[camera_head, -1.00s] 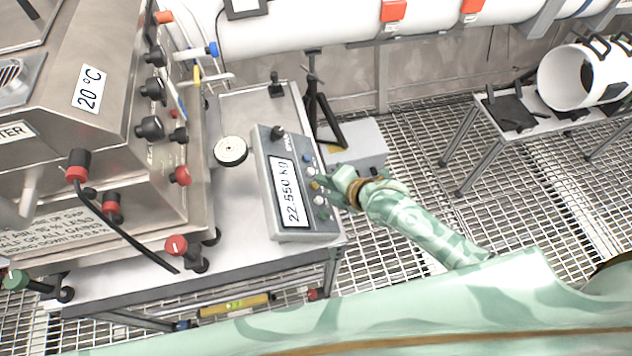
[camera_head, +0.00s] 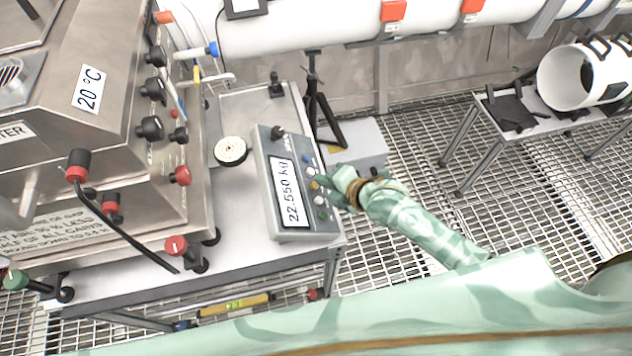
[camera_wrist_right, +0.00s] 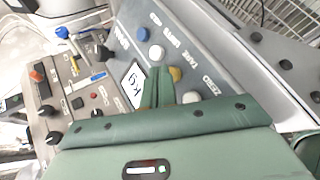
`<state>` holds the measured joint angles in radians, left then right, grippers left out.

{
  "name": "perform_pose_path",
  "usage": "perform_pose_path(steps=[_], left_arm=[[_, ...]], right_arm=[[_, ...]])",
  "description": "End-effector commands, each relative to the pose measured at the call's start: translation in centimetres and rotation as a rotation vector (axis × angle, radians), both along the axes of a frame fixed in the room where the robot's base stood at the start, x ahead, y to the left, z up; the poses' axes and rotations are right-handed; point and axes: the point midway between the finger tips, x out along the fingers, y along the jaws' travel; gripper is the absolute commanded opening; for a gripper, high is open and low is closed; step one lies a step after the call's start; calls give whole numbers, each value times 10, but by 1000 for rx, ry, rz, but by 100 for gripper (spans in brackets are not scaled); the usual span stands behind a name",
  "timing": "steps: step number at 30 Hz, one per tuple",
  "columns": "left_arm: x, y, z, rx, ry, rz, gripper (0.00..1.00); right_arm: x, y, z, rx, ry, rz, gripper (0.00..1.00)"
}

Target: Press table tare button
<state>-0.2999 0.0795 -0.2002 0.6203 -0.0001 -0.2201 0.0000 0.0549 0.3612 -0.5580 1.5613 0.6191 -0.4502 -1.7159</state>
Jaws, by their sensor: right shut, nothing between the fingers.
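The grey scale indicator (camera_head: 296,215) stands on the metal table and its display (camera_head: 289,192) reads 22.550 kg. A column of buttons runs along its right side, blue at the top, then white, yellow, white and green. The yellow button (camera_head: 315,185) is beside the TARE label; it also shows in the right wrist view (camera_wrist_right: 175,74). My right gripper (camera_head: 323,182) is shut and empty, with its fingertips (camera_wrist_right: 159,72) close beside the yellow button. I cannot tell whether they touch it. My left gripper is out of view.
A black stand (camera_head: 319,110) and a grey box (camera_head: 355,145) are behind. Grated floor lies right.

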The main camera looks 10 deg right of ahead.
Motion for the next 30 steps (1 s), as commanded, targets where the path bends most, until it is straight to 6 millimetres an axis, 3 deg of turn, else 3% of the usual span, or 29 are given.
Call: perform_pose_path(steps=[30], left_arm=[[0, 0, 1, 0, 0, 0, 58]], right_arm=[[0, 3, -3, -2, 0, 1, 0]])
